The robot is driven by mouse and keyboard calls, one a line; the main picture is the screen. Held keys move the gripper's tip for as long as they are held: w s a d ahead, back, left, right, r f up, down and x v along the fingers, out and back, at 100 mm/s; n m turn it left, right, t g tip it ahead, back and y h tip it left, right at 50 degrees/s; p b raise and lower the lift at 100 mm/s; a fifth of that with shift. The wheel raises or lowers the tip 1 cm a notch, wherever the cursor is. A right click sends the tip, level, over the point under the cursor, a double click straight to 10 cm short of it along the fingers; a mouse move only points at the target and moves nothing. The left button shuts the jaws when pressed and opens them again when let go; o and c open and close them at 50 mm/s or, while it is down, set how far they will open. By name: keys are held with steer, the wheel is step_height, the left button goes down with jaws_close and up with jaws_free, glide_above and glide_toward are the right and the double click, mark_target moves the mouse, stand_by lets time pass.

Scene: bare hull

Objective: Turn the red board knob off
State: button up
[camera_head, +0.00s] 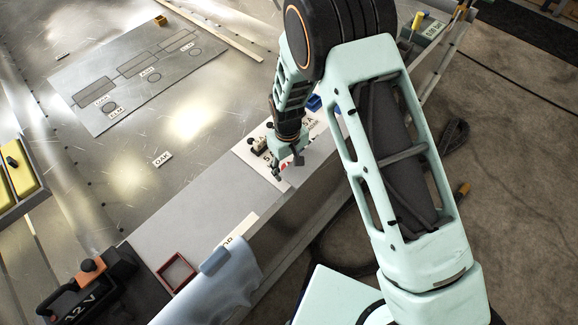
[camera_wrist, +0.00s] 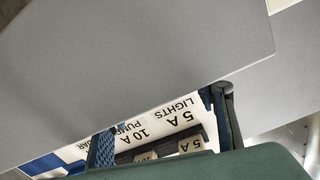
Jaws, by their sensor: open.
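A white labelled panel (camera_head: 247,150) lies on the grey bench below my gripper. A small patch of red (camera_head: 285,167) shows beside the fingertips, and I cannot tell whether it is the red knob or which way it is turned. My gripper (camera_head: 288,168) points down with its fingers apart, close over the panel's near edge. In the wrist view my gripper (camera_wrist: 166,135) is open, and the panel (camera_wrist: 150,122) between its fingers reads LIGHTS 5 A and PUMP 10 A. Small fuse-like blocks (camera_wrist: 190,145) sit by the labels. No red knob shows in the wrist view.
A 12 V battery (camera_head: 88,292), a red square frame (camera_head: 163,270) and a draped grey-blue cloth (camera_head: 235,283) lie at the lower left. A blue bin (camera_head: 314,103) stands just behind the panel. A grey outlined mat (camera_head: 120,110) is at the upper left. Bare bench lies left of the panel.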

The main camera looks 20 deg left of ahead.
steer(key=c, duration=1.2)
steer(key=shift+o, duration=0.2)
steer(key=shift+n+b, duration=0.3)
steer(key=shift+n, duration=0.5)
steer(key=n, duration=0.3)
steer(key=o, duration=1.2)
steer(key=shift+c, duration=0.2)
step_height(320, 180, up, 12)
